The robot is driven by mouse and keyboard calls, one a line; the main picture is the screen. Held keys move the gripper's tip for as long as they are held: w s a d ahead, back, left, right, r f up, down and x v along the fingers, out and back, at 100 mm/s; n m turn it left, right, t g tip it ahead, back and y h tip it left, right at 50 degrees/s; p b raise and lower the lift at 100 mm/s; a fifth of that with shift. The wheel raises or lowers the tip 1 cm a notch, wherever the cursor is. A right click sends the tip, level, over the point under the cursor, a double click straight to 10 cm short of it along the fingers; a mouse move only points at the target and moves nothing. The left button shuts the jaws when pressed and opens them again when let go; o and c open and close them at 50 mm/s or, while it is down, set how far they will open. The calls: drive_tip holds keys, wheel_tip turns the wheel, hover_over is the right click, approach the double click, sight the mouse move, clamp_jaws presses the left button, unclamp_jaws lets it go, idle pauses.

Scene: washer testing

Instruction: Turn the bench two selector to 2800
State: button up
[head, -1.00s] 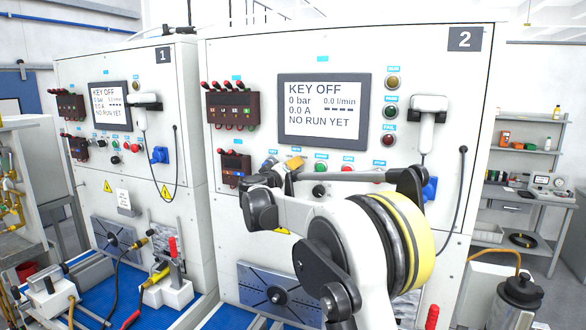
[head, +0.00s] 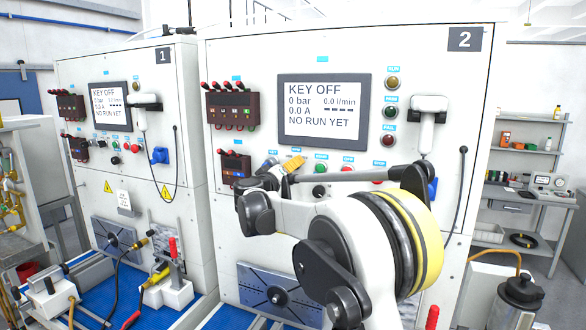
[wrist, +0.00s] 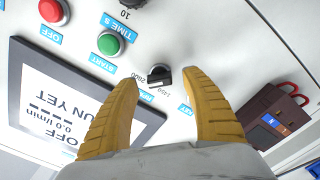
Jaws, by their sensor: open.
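The bench two selector (wrist: 159,76) is a small black knob on the white panel in the wrist view. White-backed markings reading 2800 and 1450 sit beside it. I cannot tell which marking its pointer faces. My gripper (wrist: 159,80) is open, with its two yellow fingers on either side of the knob in the picture. I see no clear contact, and the depth gap is uncertain. In the head view my gripper (head: 292,164) is at the bench two panel (head: 230,60), below the display (head: 323,110), and the knob is hidden there.
A green start button (wrist: 110,43) and a red off button (wrist: 53,11) are near the selector. A dark red socket block (wrist: 275,118) lies to the right in the wrist view. A white handset (head: 428,118) hangs right of the display. Bench one (head: 75,75) stands at left.

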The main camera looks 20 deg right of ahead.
drive_tip(key=v, duration=1)
drive_tip(key=shift+w, duration=0.2)
drive_tip(key=s+d+f+g+y+b, duration=0.2)
drive_tip(key=s+f+g+y+b, duration=0.25)
drive_tip(key=s+f+b, duration=1.25)
drive_tip(key=s+a+f+y+b, duration=0.3)
drive_tip(key=s+a+f+y, duration=0.1)
drive_tip(key=s+f, duration=0.8)
drive_tip(key=s+a+f+g+y+b, duration=0.1)
drive_tip(key=s+a+f+y+b, duration=0.3)
drive_tip(key=s+f, duration=0.9)
drive_tip(key=a+f, duration=0.3)
drive_tip(key=shift+f, duration=0.2)
